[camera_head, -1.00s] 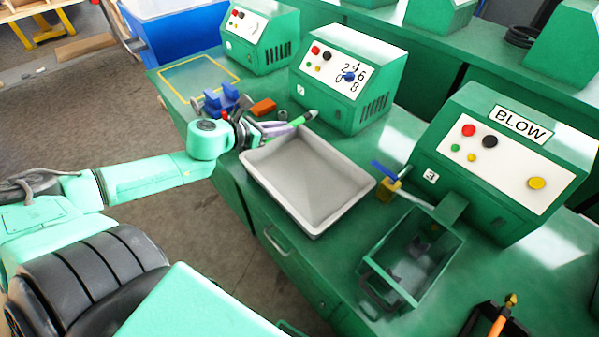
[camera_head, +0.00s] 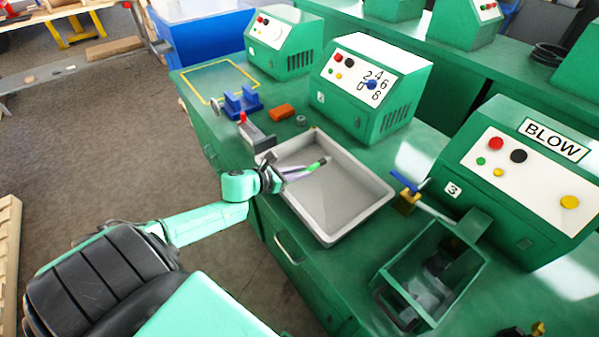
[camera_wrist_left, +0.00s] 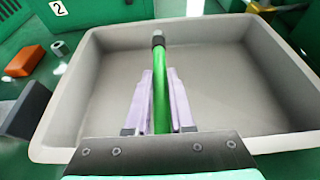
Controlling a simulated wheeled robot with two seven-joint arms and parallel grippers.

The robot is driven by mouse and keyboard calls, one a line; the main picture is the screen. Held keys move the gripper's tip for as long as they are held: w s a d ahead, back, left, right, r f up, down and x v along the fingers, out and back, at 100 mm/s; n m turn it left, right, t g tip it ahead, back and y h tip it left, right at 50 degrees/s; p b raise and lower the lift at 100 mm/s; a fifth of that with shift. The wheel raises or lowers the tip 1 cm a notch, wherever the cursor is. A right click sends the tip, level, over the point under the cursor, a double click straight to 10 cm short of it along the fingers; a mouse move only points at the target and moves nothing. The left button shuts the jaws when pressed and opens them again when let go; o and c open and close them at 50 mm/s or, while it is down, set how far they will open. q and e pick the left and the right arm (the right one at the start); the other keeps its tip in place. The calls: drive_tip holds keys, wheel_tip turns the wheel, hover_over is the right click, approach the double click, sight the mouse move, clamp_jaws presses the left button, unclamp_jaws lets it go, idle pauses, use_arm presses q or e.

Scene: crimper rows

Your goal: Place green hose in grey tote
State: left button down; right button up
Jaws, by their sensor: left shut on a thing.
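The grey tote (camera_head: 378,192) sits on the green bench and is otherwise empty in both views; its rim also shows in the left wrist view (camera_wrist_left: 285,60). My left gripper (camera_head: 300,172) reaches over the tote's left side. It is shut on the green hose (camera_head: 318,165), which points out over the tote floor. In the left wrist view the hose (camera_wrist_left: 159,85) lies between the two pale fingers (camera_wrist_left: 152,100) and ends in a dark tip towards the far wall. I cannot tell whether the hose touches the floor of the tote. My right gripper is not seen.
An orange block (camera_head: 282,111), a small grey nut-like part (camera_head: 300,121) and a blue fixture (camera_head: 240,102) lie behind the tote. A green open bin (camera_head: 425,300) and a blue-and-yellow valve (camera_head: 405,200) are on its right. Green machines stand along the back.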

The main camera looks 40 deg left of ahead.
use_arm(q)
drive_tip(key=shift+f, duration=0.2)
drive_tip(key=c, duration=0.8)
unclamp_jaws()
